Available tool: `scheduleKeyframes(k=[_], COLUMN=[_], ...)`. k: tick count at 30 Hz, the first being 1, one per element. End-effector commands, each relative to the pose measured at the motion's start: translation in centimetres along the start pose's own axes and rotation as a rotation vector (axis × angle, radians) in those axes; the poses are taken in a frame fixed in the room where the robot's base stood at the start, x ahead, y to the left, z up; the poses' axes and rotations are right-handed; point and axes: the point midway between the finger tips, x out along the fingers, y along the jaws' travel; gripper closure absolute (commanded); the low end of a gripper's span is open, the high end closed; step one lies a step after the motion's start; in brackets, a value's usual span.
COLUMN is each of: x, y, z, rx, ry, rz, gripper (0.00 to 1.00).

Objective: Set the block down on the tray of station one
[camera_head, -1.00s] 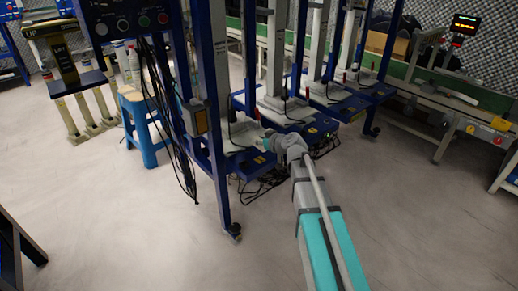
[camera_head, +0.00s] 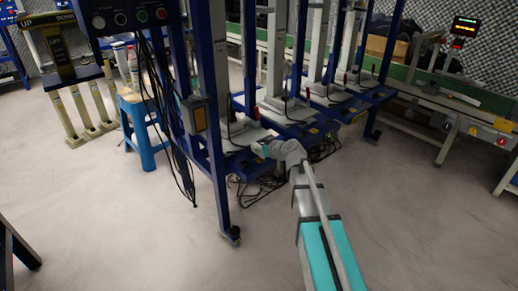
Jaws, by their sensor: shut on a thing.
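My arm reaches from the bottom right up to the row of blue-framed stations. My gripper (camera_head: 258,148) is at its far end, small, over or beside the front edge of the nearest station's grey tray (camera_head: 238,134). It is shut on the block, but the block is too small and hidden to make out. I cannot tell whether the block touches the tray. No readable label shows which station is station one. More stations with similar trays (camera_head: 288,112) stand behind, farther right.
A blue upright post (camera_head: 215,165) with hanging black cables (camera_head: 178,140) stands left of the gripper. Loose cables (camera_head: 262,188) lie under the stations. A blue stool (camera_head: 145,125) is at the left. A conveyor bench (camera_head: 455,110) is at the right. The front floor is clear.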

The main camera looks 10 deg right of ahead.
Motion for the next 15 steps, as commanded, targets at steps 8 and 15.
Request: scheduleKeyframes(k=[8,15], x=[0.11,0.11], y=[0.0,0.0], z=[0.27,0.26], rx=[0.0,0.0], ry=[0.0,0.0], rz=[0.0,0.0], gripper=[0.57,0.3])
